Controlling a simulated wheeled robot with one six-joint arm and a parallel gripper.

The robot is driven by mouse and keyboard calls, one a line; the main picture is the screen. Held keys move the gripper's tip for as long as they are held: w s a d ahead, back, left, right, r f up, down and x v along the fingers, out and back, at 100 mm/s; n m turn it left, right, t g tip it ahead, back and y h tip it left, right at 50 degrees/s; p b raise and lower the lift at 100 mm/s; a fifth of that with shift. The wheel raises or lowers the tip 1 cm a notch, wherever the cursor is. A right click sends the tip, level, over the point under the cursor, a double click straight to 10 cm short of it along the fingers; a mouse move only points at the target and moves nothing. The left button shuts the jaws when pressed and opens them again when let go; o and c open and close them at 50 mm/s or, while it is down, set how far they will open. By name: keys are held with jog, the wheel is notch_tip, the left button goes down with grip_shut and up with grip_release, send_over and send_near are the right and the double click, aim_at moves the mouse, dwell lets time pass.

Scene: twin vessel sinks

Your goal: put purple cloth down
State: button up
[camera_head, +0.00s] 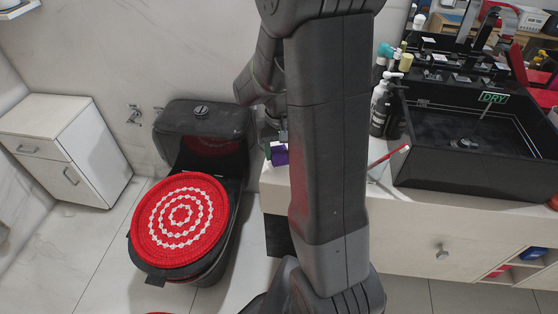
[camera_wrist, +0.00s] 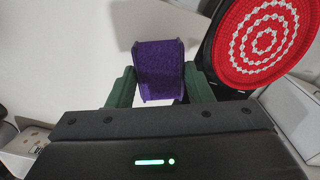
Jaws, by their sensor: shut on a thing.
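The purple cloth (camera_wrist: 158,72) is a small folded block in the wrist view. My gripper (camera_wrist: 158,88) is shut on it, with a green finger on each side. In the head view only a small bit of the purple cloth (camera_head: 280,154) shows, just left of my arm near the left end of the counter. My arm hides most of the gripper there. I cannot tell whether the cloth touches the counter.
A black toilet with a red and white round cover (camera_head: 180,219) stands left of the counter. The black sink (camera_head: 475,140), marked DRY, is at right, with bottles (camera_head: 380,105) beside it. A red-tipped brush (camera_head: 390,160) lies on the counter (camera_head: 415,200). A white cabinet (camera_head: 65,150) stands far left.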

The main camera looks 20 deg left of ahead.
aim_at(279, 153)
jog(key=shift+f, duration=1.8)
jog(key=shift+f+b, duration=0.15)
jog(key=shift+b, duration=0.15)
jog(key=o, duration=0.9)
jog(key=shift+o, duration=0.2)
notch_tip(279, 153, up, 12)
jog(key=shift+r+p, duration=0.15)
jog(key=shift+p, duration=0.65)
